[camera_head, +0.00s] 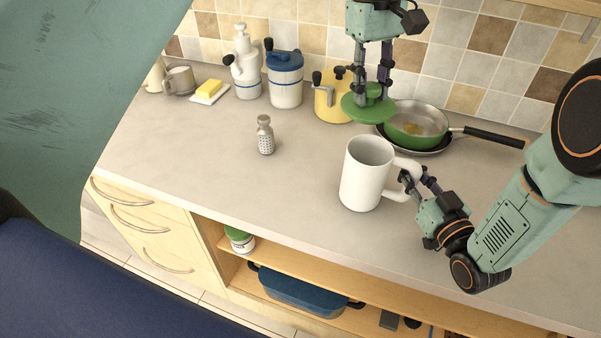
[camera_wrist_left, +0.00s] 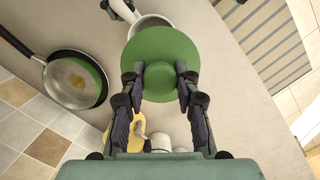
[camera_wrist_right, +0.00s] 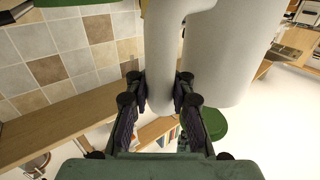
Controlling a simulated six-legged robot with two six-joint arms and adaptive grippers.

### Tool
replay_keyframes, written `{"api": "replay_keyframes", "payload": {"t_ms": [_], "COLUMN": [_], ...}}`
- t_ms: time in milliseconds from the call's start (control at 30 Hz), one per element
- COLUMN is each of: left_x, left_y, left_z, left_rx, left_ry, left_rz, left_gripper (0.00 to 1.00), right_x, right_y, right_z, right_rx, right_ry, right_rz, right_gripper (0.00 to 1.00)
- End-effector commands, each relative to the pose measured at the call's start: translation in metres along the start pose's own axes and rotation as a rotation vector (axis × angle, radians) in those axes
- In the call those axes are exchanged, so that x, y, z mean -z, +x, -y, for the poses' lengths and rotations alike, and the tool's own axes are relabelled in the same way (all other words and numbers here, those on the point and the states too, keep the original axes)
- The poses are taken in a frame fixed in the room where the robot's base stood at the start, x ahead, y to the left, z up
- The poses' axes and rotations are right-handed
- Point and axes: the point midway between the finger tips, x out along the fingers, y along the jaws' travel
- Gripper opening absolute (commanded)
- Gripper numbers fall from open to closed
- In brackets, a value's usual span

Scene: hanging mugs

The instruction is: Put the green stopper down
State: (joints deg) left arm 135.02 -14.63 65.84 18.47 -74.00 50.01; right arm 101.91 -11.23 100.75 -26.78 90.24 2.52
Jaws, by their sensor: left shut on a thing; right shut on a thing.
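The green stopper (camera_head: 366,108) is a round disc with a knob on top. The left wrist view shows the stopper (camera_wrist_left: 160,52) between the fingers (camera_wrist_left: 160,82), partly covering the white mug (camera_wrist_left: 152,22). My right gripper (camera_head: 412,184) is shut on the handle of the large white mug (camera_head: 365,178), which is upright near the counter's front. The right wrist view shows the handle (camera_wrist_right: 163,60) between the fingers. Whether the mug touches the counter is unclear.
A green pan (camera_head: 418,126) sits behind the mug to the right. A yellow grinder (camera_head: 330,100), blue-lidded canister (camera_head: 285,82), white pump bottle (camera_head: 245,65), butter dish (camera_head: 209,92) and grey mug (camera_head: 180,80) line the wall. A small shaker (camera_head: 265,136) stands mid-counter. The left counter (camera_head: 170,140) is clear.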

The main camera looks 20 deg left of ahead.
Motion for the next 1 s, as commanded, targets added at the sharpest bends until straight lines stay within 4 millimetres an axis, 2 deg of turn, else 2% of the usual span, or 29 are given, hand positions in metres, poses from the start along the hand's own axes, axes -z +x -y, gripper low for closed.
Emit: {"api": "replay_keyframes", "payload": {"t_ms": [133,300,400,500,600,767,1000], "left_x": [0.029,0.061,0.071,0.076,0.081,0.088,0.094], "left_y": [0.021,0.065,0.089,0.108,0.121,0.128,0.17], "left_z": [0.041,0.098,0.124,0.143,0.151,0.148,0.148], "left_rx": [-0.009,-0.017,-0.016,-0.014,-0.006,-0.002,-0.001], "left_ry": [-0.071,-0.103,-0.088,-0.059,-0.007,0.025,0.028], "left_rz": [0.012,0.017,0.016,0.015,0.015,0.015,0.017], "left_gripper": [0.04,0.04,0.04,0.04,0.04,0.04,0.04], "right_x": [-0.001,-0.001,-0.001,-0.001,-0.001,0.0,0.0], "right_y": [0.0,0.0,0.0,0.0,0.0,0.0,0.0], "right_z": [0.0,0.0,0.0,0.0,0.0,0.0,0.0], "right_rx": [-0.001,-0.001,-0.001,-0.001,-0.001,-0.001,-0.001], "right_ry": [-0.001,-0.001,-0.001,-0.001,-0.001,-0.001,-0.001], "right_rz": [0.002,0.001,0.001,0.001,0.002,0.001,0.001], "right_gripper": [0.0,0.0,0.0,0.0,0.0,0.0,0.0]}}
